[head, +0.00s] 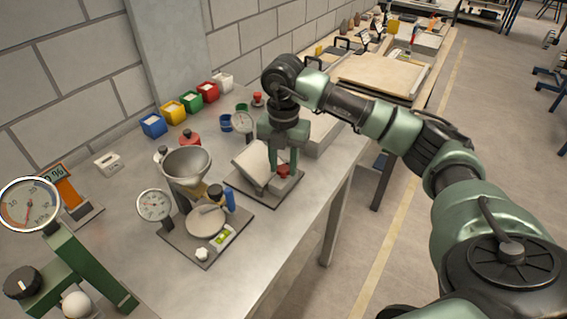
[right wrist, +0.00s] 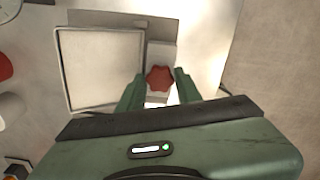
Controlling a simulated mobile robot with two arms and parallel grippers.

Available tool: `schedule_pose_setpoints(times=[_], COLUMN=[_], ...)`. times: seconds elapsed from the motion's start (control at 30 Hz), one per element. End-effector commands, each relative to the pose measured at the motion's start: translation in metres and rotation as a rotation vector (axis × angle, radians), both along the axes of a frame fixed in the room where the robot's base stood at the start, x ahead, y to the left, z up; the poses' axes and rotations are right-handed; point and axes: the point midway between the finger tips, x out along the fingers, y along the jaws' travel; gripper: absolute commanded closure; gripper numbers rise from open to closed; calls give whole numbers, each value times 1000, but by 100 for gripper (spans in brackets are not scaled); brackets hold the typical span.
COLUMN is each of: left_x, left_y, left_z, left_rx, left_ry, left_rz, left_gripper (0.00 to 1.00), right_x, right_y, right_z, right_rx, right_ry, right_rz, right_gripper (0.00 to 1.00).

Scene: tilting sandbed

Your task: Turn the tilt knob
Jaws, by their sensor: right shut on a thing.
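The tilt knob (head: 283,172) is a small red lobed knob at the front right of the tilting sandbed. The sandbed (head: 250,164) is a pale, shallow framed tray, tilted, on a dark base plate. It also shows in the right wrist view (right wrist: 104,68), left of the knob. My right gripper (head: 282,166) points down at the knob, with its green fingers on either side, shut on it. In the right wrist view the knob (right wrist: 159,78) shows between the fingertips. The gripper hides part of the tray's right side. My left gripper is not in view.
A stand with a metal funnel (head: 187,165) and a gauge (head: 154,205) is left of the sandbed. Blue, yellow, green and red bins (head: 190,104) line the wall. A grey box (head: 322,134) stands behind the gripper. The table's front edge is clear.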

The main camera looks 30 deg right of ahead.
Motion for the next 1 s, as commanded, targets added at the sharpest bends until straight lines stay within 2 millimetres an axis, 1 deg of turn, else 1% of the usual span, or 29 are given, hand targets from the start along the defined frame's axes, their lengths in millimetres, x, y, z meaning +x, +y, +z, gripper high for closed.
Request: schedule_pose_setpoints(times=[0.03,0.27,0.3,0.33,0.37,0.63,0.73,0.87,1.0], left_x=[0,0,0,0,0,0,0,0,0], left_y=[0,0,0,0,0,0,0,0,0], left_z=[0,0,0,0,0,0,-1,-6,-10], left_rx=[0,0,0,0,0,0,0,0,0], left_ry=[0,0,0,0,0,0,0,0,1], left_rz=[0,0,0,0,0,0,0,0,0], left_gripper=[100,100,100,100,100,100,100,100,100], right_x=[2,2,2,2,2,1,1,2,2], right_y=[-1,-1,-1,-1,-1,0,0,0,0], right_z=[3,3,3,3,2,1,6,23,48], right_rx=[-1,-1,-2,-1,-1,0,0,0,1], right_ry=[-8,-8,-9,-8,-8,-3,-5,-9,-9], right_rz=[-3,-3,-2,-2,-2,0,0,1,0], right_gripper=[100,100,55,47,45,45,45,45,45])
